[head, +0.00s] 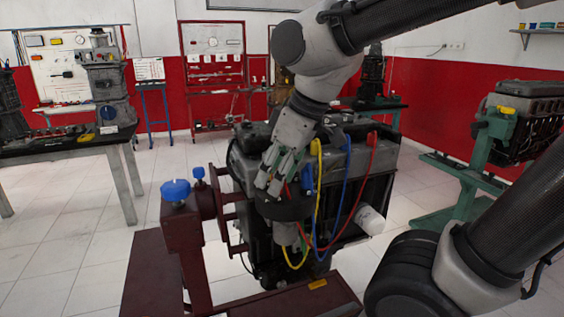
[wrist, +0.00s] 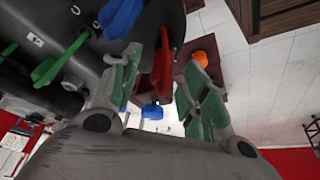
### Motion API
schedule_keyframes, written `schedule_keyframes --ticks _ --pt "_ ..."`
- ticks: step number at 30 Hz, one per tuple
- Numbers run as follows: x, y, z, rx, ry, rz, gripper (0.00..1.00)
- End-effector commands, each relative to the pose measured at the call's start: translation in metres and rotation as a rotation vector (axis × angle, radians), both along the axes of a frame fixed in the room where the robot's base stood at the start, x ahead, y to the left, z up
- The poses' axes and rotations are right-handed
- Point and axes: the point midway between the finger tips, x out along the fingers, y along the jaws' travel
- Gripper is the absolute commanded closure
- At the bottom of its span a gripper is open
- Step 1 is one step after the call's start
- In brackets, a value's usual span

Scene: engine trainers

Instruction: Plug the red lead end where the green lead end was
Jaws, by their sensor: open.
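My gripper (head: 269,185) is open and points down at the front of the dark engine (head: 345,160). In the wrist view its two green-padded fingers (wrist: 161,60) stand apart. A red lead end (wrist: 162,68) shows in the gap between them, and I cannot tell whether either finger touches it. A green lead end (wrist: 58,62) is at the left on the engine. A blue lead end (wrist: 124,16) lies between the green and the red. In the head view a red lead (head: 368,165) loops down the engine; the green lead end is not clearly visible there.
A yellow lead (head: 318,190) and a blue lead (head: 345,185) hang beside the red one. The maroon stand (head: 185,235) with blue knobs (head: 176,190) is close on the left. A workbench (head: 65,147) is at far left, and another engine (head: 525,120) at right. Tiled floor is clear between.

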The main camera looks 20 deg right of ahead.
Motion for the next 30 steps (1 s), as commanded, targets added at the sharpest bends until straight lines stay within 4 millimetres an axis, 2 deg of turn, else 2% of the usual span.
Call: schedule_keyframes --ticks 5,12,18,27,29,30 --pt "-0.006 -0.007 0.026 0.003 -0.006 -0.001 0.55" --pt "-0.021 -0.022 0.076 0.002 -0.005 -0.001 0.55" --pt "-0.029 -0.030 0.102 0.001 -0.002 -0.001 0.55" --pt "-0.028 -0.031 0.109 0.017 -0.004 -0.041 0.55" --pt "-0.025 -0.033 0.099 0.023 -0.001 -0.093 0.55" --pt "-0.025 -0.038 0.087 0.023 0.005 -0.141 0.55"
